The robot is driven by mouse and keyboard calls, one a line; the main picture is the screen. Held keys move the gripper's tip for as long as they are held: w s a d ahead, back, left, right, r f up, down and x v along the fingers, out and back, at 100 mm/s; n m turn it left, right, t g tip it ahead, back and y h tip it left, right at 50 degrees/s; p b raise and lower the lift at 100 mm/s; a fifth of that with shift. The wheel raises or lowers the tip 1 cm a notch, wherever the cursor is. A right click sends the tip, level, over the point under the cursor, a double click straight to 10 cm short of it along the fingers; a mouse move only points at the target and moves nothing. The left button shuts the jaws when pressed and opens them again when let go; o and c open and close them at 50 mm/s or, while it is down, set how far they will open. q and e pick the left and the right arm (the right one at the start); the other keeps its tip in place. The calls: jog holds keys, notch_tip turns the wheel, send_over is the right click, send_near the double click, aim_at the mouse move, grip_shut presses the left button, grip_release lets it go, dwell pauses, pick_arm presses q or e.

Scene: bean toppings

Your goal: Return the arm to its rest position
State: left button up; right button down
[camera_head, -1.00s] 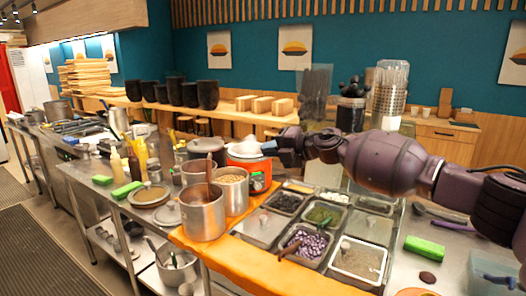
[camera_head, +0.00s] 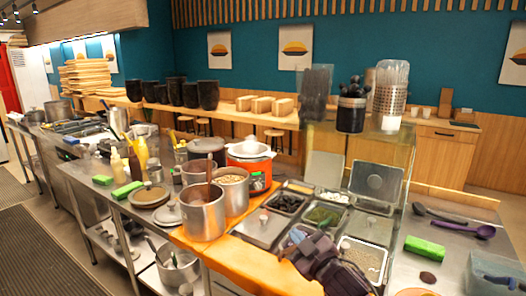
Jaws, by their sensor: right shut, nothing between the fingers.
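My right arm comes in from the bottom edge, right of centre. Its dark purple gripper (camera_head: 303,246) is low over the front pans of the topping station, shut and empty. It and the forearm hide part of the front pan with purple beans. I cannot tell whether it touches the pan. My left gripper is not in view.
Metal topping pans (camera_head: 325,215) surround the gripper. To the left stand a tall steel pot (camera_head: 203,220), a pot of beans (camera_head: 231,194) and an orange cooker (camera_head: 250,165). A green block (camera_head: 424,246) and a purple ladle (camera_head: 480,231) lie at the right.

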jog(key=s+d+f+m+g+h, duration=0.1)
jog(key=s+d+f+m+h, duration=0.2)
jog(key=s+d+f, duration=0.3)
jog(key=s+d+f+m+g+h, duration=0.2)
jog(key=s+d+f, duration=0.5)
jog(key=s+f, duration=0.4)
jog(key=s+d+f+m+g+h, duration=0.2)
jog(key=s+d+f+m+h, duration=0.2)
jog(key=s+f, duration=0.5)
jog(key=s+d+m, duration=0.2)
jog(key=s, duration=0.2)
jog(key=shift+s+d+f+m, duration=0.2)
jog(key=shift+s+f+m, duration=0.1)
jog(key=shift+s+f, duration=0.1)
